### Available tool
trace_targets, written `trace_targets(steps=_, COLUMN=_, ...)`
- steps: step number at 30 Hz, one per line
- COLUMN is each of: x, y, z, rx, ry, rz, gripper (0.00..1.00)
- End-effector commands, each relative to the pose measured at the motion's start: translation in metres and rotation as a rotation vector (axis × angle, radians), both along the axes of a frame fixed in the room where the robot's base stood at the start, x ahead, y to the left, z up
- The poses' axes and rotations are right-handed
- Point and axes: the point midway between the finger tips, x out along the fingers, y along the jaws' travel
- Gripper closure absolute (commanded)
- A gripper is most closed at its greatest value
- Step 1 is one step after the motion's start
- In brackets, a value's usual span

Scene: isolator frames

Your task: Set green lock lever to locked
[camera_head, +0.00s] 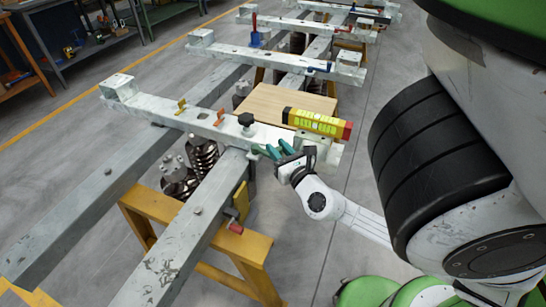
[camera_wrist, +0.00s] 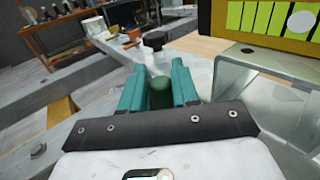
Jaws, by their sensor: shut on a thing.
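The green lock lever (camera_wrist: 160,92) shows in the wrist view as a short dark green rounded grip between my two teal fingers. My gripper (camera_wrist: 160,82) is shut on it, with one finger on each side. In the head view my gripper (camera_head: 272,152) is at the near side of the white-painted crossbeam (camera_head: 165,112), close to its right end. The fingers hide most of the lever there. The lever's pivot is hidden, and I cannot tell its exact angle.
A black knob (camera_head: 246,119) stands on the beam just beyond my gripper. Orange (camera_head: 220,116) and yellow (camera_head: 182,105) tabs stand further left. A wooden board (camera_head: 275,101) lies behind.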

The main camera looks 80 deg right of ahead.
Motion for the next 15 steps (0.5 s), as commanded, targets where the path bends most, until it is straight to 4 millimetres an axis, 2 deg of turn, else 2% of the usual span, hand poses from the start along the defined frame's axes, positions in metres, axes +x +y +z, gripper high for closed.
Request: trace_targets(steps=15, x=-0.01, y=-0.019, z=-0.001, rx=0.0, ry=0.0, rz=-0.005, gripper=1.0)
